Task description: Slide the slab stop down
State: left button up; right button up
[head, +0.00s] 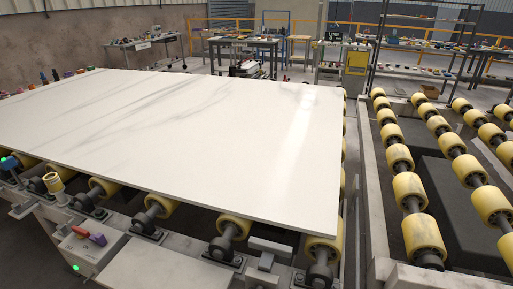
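A large white slab (190,130) with faint grey veins lies flat on a roller frame (150,240). I cannot tell for certain which part is the slab stop. A grey metal bracket (270,247) sits on the frame's front rail, just below the slab's front edge near its right corner. Neither of my grippers is in view.
A second conveyor with yellow rollers (408,187) stands at the right, across a narrow gap. Workbenches (243,45) and shelves stand at the back.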

aim_at(354, 200)
jog(key=l+z, duration=0.15)
jog(key=z, duration=0.95)
